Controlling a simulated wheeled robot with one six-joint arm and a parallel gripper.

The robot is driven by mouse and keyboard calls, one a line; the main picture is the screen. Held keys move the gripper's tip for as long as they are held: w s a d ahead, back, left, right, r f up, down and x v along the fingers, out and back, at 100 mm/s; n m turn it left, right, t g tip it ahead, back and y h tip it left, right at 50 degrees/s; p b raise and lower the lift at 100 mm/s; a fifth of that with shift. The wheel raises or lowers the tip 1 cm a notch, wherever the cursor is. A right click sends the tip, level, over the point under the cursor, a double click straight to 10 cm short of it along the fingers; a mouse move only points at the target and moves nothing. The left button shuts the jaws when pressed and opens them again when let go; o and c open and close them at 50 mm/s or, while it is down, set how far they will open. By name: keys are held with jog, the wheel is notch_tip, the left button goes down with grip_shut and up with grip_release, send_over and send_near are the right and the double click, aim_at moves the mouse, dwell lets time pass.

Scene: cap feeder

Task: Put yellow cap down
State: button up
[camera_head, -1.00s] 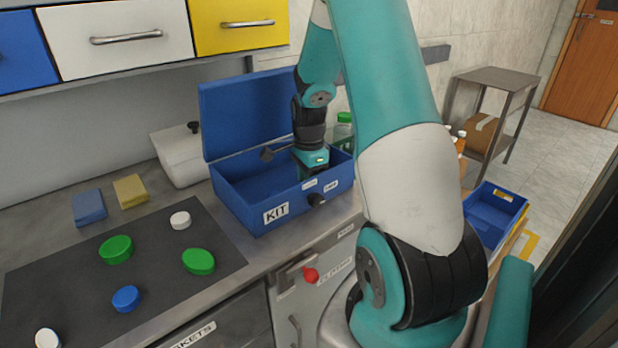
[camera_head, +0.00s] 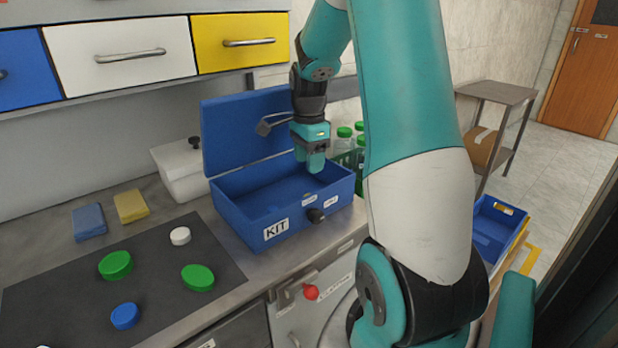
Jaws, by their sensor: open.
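My gripper (camera_head: 312,166) points down over the right part of the open blue KIT box (camera_head: 245,221). It is open, with its fingertips at about the level of the box rim. I see no cap between the fingers. No yellow cap shows in this view. The lid of the box stands open at the back.
Green caps (camera_head: 116,265) (camera_head: 197,277), a blue cap (camera_head: 124,316) and a white cap (camera_head: 180,236) lie on the dark mat (camera_head: 60,300). Green-capped bottles (camera_head: 344,133) stand right of the box. A white container (camera_head: 184,176) stands left of it.

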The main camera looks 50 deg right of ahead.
jog(key=a+r+n+t+y, duration=0.1)
jog(key=a+r+n, duration=0.2)
jog(key=a+n, duration=0.6)
jog(key=a+r+n+y, duration=0.1)
jog(key=a+r+n, duration=0.3)
jog(key=a, duration=0.9)
jog(key=s+a+n+g+y, duration=0.1)
jog(key=s+a+n+y, duration=0.1)
jog(key=s+a+n, duration=1.3)
jog(key=shift+s+a+r+n, duration=0.2)
jog(key=shift+a+n, duration=0.5)
jog(key=shift+n, duration=0.4)
jog(key=shift+w, duration=0.1)
